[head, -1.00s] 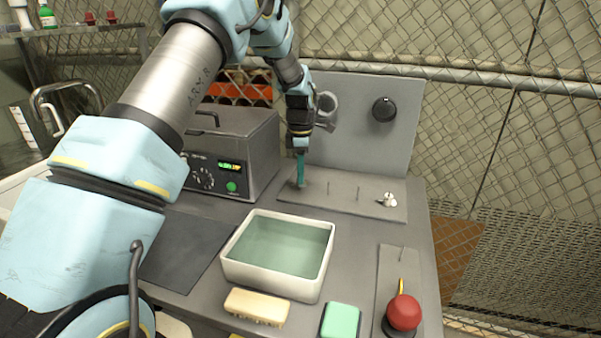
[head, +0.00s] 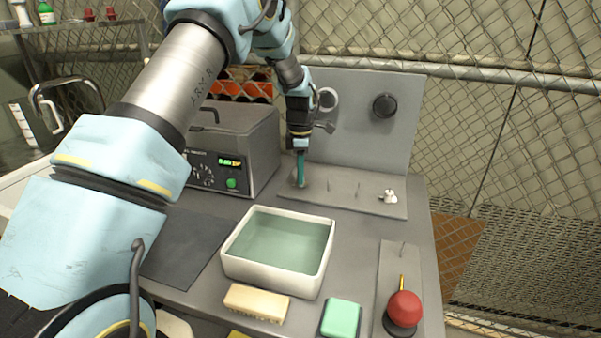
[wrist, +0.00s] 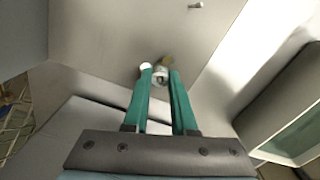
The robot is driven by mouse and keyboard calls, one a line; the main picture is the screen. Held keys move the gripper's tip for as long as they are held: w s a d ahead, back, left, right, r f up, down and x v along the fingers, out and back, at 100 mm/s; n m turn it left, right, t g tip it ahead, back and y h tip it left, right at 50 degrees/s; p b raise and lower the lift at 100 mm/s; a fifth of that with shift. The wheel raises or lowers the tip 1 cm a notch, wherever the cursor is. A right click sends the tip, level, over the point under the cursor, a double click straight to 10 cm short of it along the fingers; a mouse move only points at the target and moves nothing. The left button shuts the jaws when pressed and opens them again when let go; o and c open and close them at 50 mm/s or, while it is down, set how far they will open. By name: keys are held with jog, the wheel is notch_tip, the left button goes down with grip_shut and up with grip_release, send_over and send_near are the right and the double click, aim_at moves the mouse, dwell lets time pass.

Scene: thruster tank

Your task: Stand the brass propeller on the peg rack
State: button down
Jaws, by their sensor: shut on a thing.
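The peg rack (head: 343,196) is a flat grey plate at the back of the bench, with thin upright pegs (head: 329,186). A small white propeller (head: 389,196) sits at its right end. My gripper (head: 300,180) points down at the rack's left end, its teal fingers low over the plate. In the wrist view the fingertips (wrist: 160,73) are closed around a small, pale metallic hub, with a brass-coloured bit (wrist: 169,60) showing beside the right fingertip. I take this as the brass propeller, mostly hidden by the fingers. I cannot tell whether a peg passes through it.
A grey back panel with a black knob (head: 385,106) stands behind the rack. A grey machine (head: 232,150) is close on the left. In front are a white water basin (head: 275,276), a cream brush (head: 256,303), a green block (head: 341,318) and a red ball (head: 404,309).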

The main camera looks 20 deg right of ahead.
jog(key=c, duration=0.6)
grip_release()
jog(key=shift+c, duration=0.2)
jog(key=shift+r, duration=0.15)
jog(key=shift+r+p, duration=2.5)
jog(key=shift+r, duration=1.4)
